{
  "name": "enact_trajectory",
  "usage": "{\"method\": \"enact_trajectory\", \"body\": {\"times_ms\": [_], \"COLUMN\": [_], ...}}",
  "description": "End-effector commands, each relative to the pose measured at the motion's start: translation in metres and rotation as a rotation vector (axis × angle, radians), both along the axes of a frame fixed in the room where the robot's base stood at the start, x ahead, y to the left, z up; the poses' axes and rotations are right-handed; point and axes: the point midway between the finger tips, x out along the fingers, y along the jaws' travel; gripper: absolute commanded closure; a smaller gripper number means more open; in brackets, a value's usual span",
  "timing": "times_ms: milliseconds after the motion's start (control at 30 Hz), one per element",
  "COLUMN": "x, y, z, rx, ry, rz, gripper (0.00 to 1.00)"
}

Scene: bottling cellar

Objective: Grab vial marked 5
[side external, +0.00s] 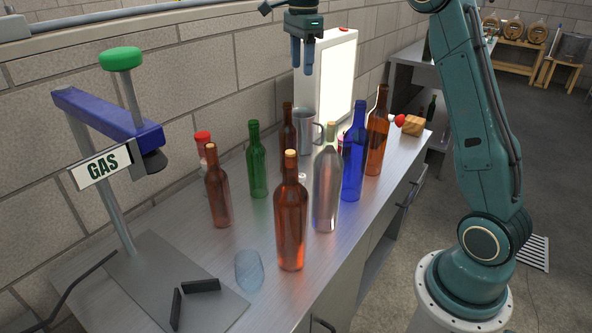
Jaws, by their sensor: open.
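No vial with a readable 5 shows in the side external view. A red-capped clear container (202,143) stands at the left, partly hidden behind a brown bottle (217,190); I cannot tell whether it is a vial, and no number shows on it. Another red object (341,146) is mostly hidden between the clear bottle (326,185) and the blue bottle (354,155). My gripper (302,68) is open and empty, pointing down high above the back of the bench, in front of the lit white panel (340,85).
Brown bottles, a green bottle (257,165) and a metal mug (304,132) crowd the bench (190,270). A clear glass (249,270) stands near the front. A GAS stand (120,200) rises at the left. A wooden block (413,125) lies at the far end.

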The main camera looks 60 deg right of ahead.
Motion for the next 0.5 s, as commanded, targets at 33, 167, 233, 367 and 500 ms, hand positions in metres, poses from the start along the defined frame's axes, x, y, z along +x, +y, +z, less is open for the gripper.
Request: {"method": "enact_trajectory", "body": {"times_ms": [33,167,233,367,500], "x": [0.002,0.007,0.01,0.009,0.009], "y": [-0.003,-0.009,-0.013,-0.012,-0.011], "z": [-0.003,-0.008,-0.011,-0.023,-0.036], "rx": [0.002,0.007,0.008,0.008,0.009], "ry": [0.006,0.015,0.021,0.021,0.022], "rz": [-0.021,-0.071,-0.097,-0.093,-0.093], "gripper": [0.51,0.51,0.51,0.51,0.51]}}
